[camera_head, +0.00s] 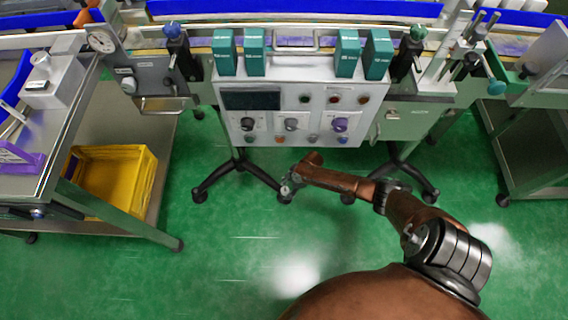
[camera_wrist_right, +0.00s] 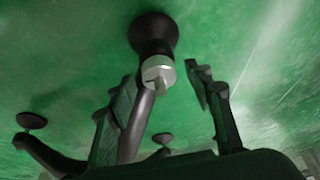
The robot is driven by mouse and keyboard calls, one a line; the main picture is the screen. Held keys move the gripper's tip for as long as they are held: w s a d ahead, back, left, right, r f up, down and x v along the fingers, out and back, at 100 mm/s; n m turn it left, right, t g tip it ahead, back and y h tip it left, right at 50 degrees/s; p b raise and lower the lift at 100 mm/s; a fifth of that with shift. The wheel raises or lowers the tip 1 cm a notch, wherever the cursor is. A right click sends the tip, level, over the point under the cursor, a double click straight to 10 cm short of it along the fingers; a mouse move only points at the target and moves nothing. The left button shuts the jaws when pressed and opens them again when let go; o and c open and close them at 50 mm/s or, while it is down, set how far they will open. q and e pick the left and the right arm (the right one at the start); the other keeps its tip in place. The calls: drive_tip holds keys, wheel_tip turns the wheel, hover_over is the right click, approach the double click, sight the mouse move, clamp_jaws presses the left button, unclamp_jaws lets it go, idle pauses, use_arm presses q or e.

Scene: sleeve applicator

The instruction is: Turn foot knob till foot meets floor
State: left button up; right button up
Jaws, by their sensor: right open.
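A silver foot knob (camera_wrist_right: 158,73) with a slot-like mark sits above a round black foot (camera_wrist_right: 153,33) at the end of a dark leg in the right wrist view. My right gripper (camera_wrist_right: 164,82) is open, with one finger on each side of the knob in that view. I cannot tell whether either finger touches it. Whether this foot meets the floor is also unclear. In the head view my right gripper (camera_head: 288,186) is low beside a black stand leg (camera_head: 255,172), partly covering its end. My left gripper is not in view.
Other black feet show on the green floor, one at the left (camera_wrist_right: 31,121). The machine's control panel (camera_head: 292,105) is above the stand. A yellow crate (camera_head: 112,180) is on a cart shelf at left. The floor at lower left is clear.

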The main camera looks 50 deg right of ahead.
drive_tip(key=shift+c, duration=0.4)
drive_tip(key=c, duration=1.1)
